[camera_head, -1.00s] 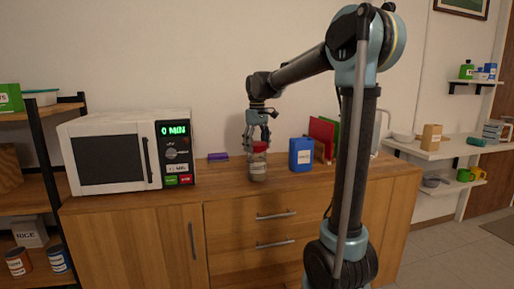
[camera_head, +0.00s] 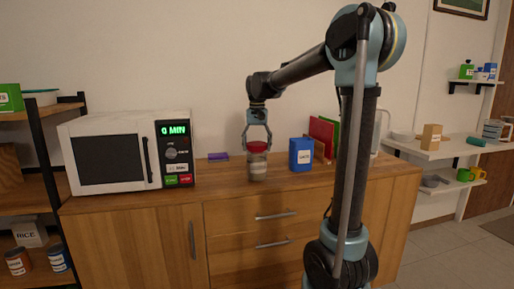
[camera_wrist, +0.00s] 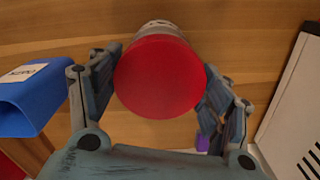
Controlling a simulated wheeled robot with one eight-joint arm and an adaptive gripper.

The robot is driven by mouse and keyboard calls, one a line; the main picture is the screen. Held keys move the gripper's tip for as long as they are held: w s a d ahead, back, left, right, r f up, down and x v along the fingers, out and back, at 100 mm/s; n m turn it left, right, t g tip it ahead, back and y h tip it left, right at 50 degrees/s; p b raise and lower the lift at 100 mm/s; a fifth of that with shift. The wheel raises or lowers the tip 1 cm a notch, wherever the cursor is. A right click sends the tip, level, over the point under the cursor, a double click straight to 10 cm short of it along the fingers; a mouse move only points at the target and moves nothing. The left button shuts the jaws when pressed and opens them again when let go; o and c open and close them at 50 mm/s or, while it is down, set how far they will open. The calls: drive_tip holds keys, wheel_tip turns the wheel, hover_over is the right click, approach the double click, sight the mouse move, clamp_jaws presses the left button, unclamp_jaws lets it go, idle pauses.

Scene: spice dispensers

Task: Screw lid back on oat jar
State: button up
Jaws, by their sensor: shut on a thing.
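A clear jar (camera_head: 258,170) with a pale label stands upright on the wooden cabinet top, and its label edge shows past the lid in the wrist view (camera_wrist: 160,25). A red lid (camera_head: 257,147) sits on top of the jar. In the wrist view the round red lid (camera_wrist: 160,76) hides most of the jar. My gripper (camera_head: 257,146) points down over the jar, its two fingers shut on opposite sides of the lid. In the wrist view my gripper (camera_wrist: 160,85) has a finger against the lid's left and right edges. Whether the threads are engaged cannot be seen.
A blue oats box (camera_head: 301,154) stands right of the jar, and it shows at left in the wrist view (camera_wrist: 30,100). A white microwave (camera_head: 110,150) stands to the left. A small purple item (camera_head: 218,156) lies behind. Red and green boards (camera_head: 322,135) stand behind the box.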

drive_tip(key=m, duration=0.9)
idle(0.4)
drive_tip(key=m, duration=0.3)
drive_tip(key=shift+m, duration=0.4)
drive_tip(key=m, duration=0.5)
drive_tip(key=shift+f, duration=0.1)
drive_tip(key=shift+m, duration=0.4)
drive_tip(key=shift+m, duration=0.3)
drive_tip(key=m, duration=0.6)
